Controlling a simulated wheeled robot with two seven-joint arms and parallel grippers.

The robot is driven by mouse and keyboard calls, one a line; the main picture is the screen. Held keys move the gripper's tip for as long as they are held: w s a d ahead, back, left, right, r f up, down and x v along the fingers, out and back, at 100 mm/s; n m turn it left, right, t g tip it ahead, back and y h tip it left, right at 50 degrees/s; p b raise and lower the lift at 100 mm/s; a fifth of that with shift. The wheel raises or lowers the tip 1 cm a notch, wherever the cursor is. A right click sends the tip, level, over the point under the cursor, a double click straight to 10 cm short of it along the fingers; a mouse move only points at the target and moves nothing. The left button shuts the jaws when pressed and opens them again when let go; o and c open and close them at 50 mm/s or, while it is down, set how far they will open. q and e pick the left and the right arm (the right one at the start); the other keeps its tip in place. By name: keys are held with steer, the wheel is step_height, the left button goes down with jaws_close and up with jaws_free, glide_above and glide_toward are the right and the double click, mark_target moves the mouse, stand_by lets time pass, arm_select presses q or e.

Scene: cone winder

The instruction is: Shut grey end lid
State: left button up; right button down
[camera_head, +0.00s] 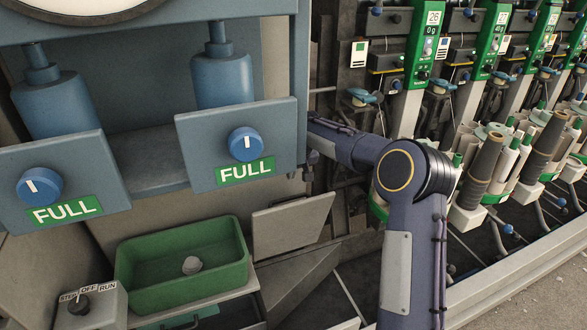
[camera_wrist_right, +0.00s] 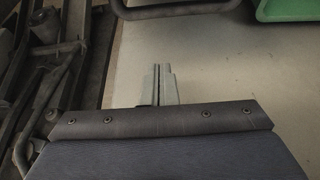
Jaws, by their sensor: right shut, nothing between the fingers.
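A flat grey panel, which looks like the end lid (camera_head: 292,226), stands tilted up to the right of the green tray in the head view. Its lower edge is by a grey sloping box (camera_head: 296,282). My right arm reaches in from the lower right and bends left, its far end passing behind the blue-grey panel edge, so its gripper is mostly hidden there. In the right wrist view my right gripper (camera_wrist_right: 161,70) is shut and empty, in front of a pale flat surface. I cannot tell whether it touches that surface. My left gripper is not in view.
The green tray (camera_head: 127,262) holds a small pale lump and also shows in the wrist view (camera_wrist_right: 285,10). Blue-grey panels with knobs (camera_head: 245,144) and FULL labels overhang it. A switch box (camera_head: 92,306) is at lower left. Winding units with cones (camera_head: 484,160) line the right.

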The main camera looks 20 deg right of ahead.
steer(key=shift+s+a+f+b, duration=0.1)
steer(key=shift+s+f+b, duration=0.35)
steer(key=shift+f, duration=0.65)
steer(key=shift+s+f+b, duration=0.1)
steer(key=shift+s+f, duration=0.55)
steer(key=shift+f, duration=0.45)
